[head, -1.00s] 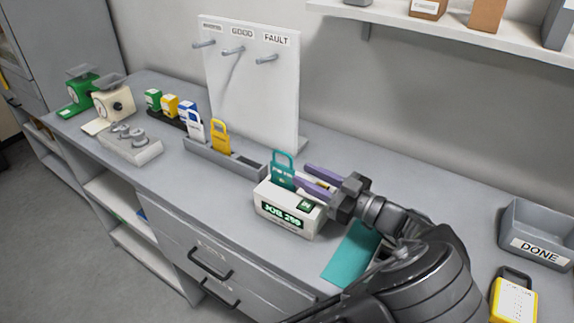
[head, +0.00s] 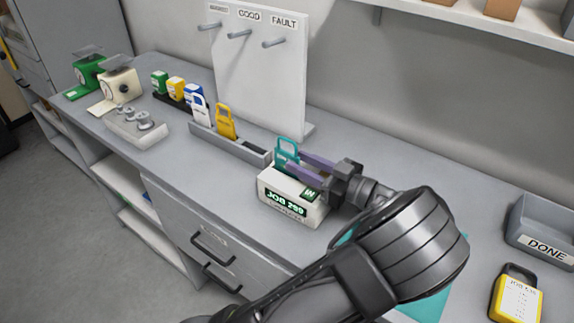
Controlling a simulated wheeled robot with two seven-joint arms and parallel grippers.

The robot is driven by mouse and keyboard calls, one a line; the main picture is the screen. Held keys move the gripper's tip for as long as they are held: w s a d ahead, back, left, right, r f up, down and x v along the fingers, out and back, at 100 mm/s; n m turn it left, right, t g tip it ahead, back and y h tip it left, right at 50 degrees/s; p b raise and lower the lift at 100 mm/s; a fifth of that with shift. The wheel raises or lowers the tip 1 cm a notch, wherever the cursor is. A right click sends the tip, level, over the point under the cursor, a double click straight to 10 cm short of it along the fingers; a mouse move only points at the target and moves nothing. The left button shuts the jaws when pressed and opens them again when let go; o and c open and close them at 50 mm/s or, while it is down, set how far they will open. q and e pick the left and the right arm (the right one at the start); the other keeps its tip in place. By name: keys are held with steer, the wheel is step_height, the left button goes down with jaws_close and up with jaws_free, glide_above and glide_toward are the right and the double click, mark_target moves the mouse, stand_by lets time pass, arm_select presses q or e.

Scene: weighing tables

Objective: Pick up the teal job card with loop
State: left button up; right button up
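My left gripper (head: 295,161) reaches in from the right with two purple fingers. The fingers are apart, with a visible gap between them. Their tips are at the card's right edge, the near one overlapping its lower part in the picture. I cannot tell whether they touch it. My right gripper is not in view.
A grey rack (head: 232,144) holds a white and a yellow card (head: 226,122). A white peg board (head: 262,85) stands behind. A DONE bin (head: 541,232) and a yellow job card (head: 516,293) lie at right. My arm partly hides a teal mat (head: 437,303).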

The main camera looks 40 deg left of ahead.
mark_target(284, 157)
arm_select(q)
steer(key=a, duration=0.2)
steer(key=a+p, duration=0.1)
steer(key=a, duration=0.2)
steer(key=shift+s+a+f, duration=0.1)
steer(key=shift+s+f, duration=0.05)
steer(key=shift+s, duration=0.05)
steer(key=shift+c, duration=0.4)
jaws_close()
stand_by(0.6)
